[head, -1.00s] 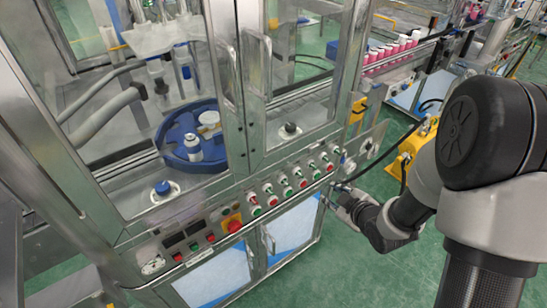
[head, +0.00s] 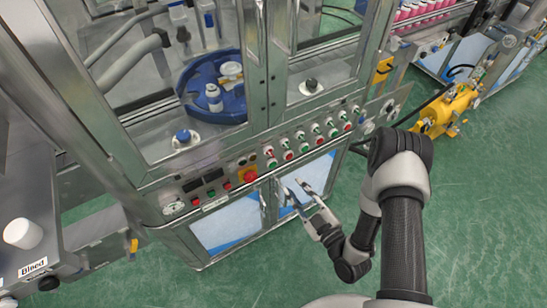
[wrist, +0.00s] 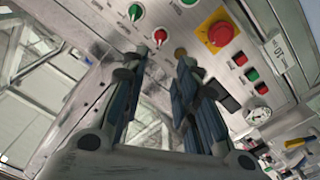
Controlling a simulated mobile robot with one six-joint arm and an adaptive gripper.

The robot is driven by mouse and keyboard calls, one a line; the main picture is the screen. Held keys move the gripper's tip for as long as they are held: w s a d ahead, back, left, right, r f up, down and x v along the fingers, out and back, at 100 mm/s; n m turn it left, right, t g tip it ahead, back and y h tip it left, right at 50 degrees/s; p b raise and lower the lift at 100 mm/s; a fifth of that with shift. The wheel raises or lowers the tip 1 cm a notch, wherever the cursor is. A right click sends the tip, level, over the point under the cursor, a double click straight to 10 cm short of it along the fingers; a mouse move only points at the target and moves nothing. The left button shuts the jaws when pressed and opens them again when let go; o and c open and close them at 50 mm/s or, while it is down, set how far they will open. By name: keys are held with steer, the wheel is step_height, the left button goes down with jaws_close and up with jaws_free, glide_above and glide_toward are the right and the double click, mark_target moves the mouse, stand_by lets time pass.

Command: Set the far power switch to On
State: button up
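A steel control panel on the machine front carries a row of red and green selector knobs (head: 303,148); they also show in the wrist view, a green knob (wrist: 134,11) and a red knob (wrist: 160,36). At the panel's far right end is a plate with a round dark fitting (head: 390,107). I cannot tell which control is the far power switch, and no On mark is readable. My gripper (head: 294,187) is in front of the cabinet doors, below the knob row. In the wrist view its two fingers (wrist: 157,63) are apart with nothing between them.
A red emergency stop (head: 250,175) on yellow, small buttons and dark displays (head: 212,175) lie left of the knobs. Glass doors with metal handles stand above the panel. A yellow machine (head: 447,108) stands at right. Green floor is clear at lower right.

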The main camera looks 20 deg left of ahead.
mark_target(272, 156)
steer(key=b+x, duration=0.2)
steer(key=x, duration=1.2)
steer(key=shift+w+a, duration=0.1)
steer(key=shift+a, duration=0.1)
steer(key=shift+c, duration=0.5)
jaws_close()
